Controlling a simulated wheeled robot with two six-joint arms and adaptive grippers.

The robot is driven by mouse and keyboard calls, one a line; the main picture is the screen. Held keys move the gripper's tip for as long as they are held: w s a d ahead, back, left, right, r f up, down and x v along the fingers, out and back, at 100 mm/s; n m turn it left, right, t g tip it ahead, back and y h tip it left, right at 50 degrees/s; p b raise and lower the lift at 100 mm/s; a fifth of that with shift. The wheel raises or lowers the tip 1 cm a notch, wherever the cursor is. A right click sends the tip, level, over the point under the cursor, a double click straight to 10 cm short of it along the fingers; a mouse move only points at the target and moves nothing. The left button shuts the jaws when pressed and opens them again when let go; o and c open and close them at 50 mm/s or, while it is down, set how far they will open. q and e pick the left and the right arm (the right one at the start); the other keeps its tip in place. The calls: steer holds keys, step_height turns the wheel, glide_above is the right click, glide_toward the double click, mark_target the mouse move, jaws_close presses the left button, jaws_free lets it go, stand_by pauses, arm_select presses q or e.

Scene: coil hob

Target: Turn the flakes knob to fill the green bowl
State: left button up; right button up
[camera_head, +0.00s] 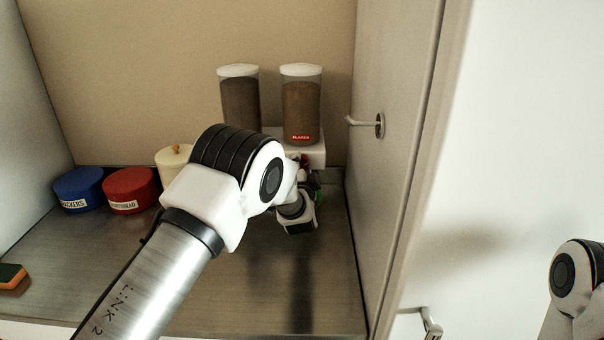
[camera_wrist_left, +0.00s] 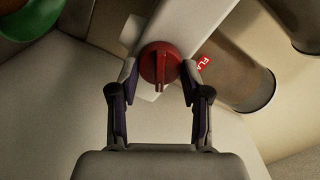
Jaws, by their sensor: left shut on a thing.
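The flakes dispenser (camera_head: 301,105) is a clear cylinder of brown contents with a white lid and a red FLAKES label. It stands on a white base (camera_head: 316,152) at the back. In the left wrist view its round red knob (camera_wrist_left: 160,64) sits between the fingertips of my left gripper (camera_wrist_left: 160,72), which is shut on it. The knob's raised ridge runs roughly up and down in that view. The green bowl (camera_wrist_left: 28,18) shows at the top left of the wrist view, and only a sliver of green shows in the head view (camera_head: 319,198). My right gripper is out of view.
A second dispenser (camera_head: 239,98) stands left of the flakes one. A sponge (camera_head: 11,276) lies front left. A cabinet door with a handle (camera_head: 378,124) stands close on the right.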

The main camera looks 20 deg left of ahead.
arm_select(q)
steer(key=m, duration=0.3)
steer(key=m+b, duration=0.1)
steer(key=m, duration=0.1)
steer(key=shift+w+a+r, duration=0.1)
steer(key=shift+r, duration=0.2)
steer(key=shift+m, duration=0.4)
steer(key=o, duration=1.2)
steer(key=shift+w+a, duration=0.1)
steer(key=v, duration=1.2)
steer(key=shift+a+f, duration=0.1)
steer(key=shift+f, duration=0.15)
steer(key=shift+c, duration=0.2)
